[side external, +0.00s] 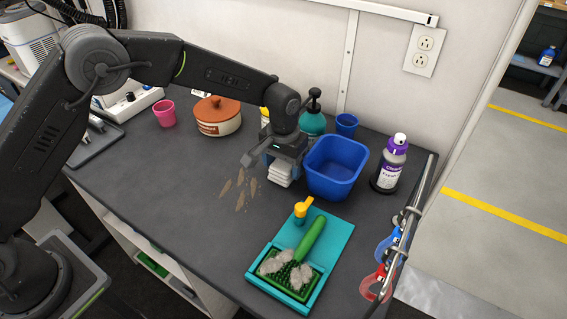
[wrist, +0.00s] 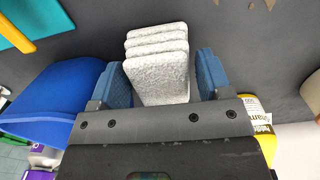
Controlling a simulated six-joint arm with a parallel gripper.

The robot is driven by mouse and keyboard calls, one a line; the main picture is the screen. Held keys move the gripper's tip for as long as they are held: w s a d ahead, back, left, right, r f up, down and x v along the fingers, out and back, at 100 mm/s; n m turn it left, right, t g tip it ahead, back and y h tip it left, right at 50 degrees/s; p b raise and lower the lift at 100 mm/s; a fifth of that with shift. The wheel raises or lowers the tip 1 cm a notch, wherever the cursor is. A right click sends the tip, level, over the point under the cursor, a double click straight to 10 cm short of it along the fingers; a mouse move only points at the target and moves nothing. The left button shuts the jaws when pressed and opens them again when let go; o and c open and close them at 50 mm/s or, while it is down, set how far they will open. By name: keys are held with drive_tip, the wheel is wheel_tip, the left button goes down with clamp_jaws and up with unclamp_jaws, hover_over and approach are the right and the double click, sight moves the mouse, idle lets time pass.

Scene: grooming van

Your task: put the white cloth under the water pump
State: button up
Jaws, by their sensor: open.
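The white cloth (side external: 281,173) is a small folded stack on the dark worktop, left of the blue tub. In the wrist view the cloth (wrist: 157,62) shows several layers between my blue fingertips. My gripper (side external: 284,158) points down over it. In the wrist view my gripper (wrist: 161,78) is open, one finger on each side of the cloth; the left finger looks very close to it, and contact is unclear. The likely water pump is a teal bottle with a black pump top (side external: 313,121), standing behind my gripper near the wall; its base is partly hidden.
A blue tub (side external: 336,168) stands just right of my gripper, with a purple-capped bottle (side external: 390,164) beyond. A yellow bottle (side external: 265,116) is partly hidden behind my wrist. A teal tray (side external: 325,238) with a green brush lies in front. Brown crumbs (side external: 240,187) lie left; the left worktop is mostly clear.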

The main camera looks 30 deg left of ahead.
sight(283, 163)
wheel_tip(283, 163, up, 12)
idle(0.4)
drive_tip(key=shift+r, duration=0.15)
drive_tip(key=s+a+r+t, duration=0.3)
drive_tip(key=s+a+r, duration=0.6)
drive_tip(key=s+r, duration=0.25)
drive_tip(key=s+a+f+t, duration=0.1)
drive_tip(key=s+a, duration=0.2)
drive_tip(key=s, duration=0.6)
drive_tip(key=s+a+f+t, duration=0.1)
drive_tip(key=s+a, duration=0.2)
drive_tip(key=s, duration=0.6)
drive_tip(key=shift+a+t, duration=0.3)
drive_tip(key=shift+a, duration=0.05)
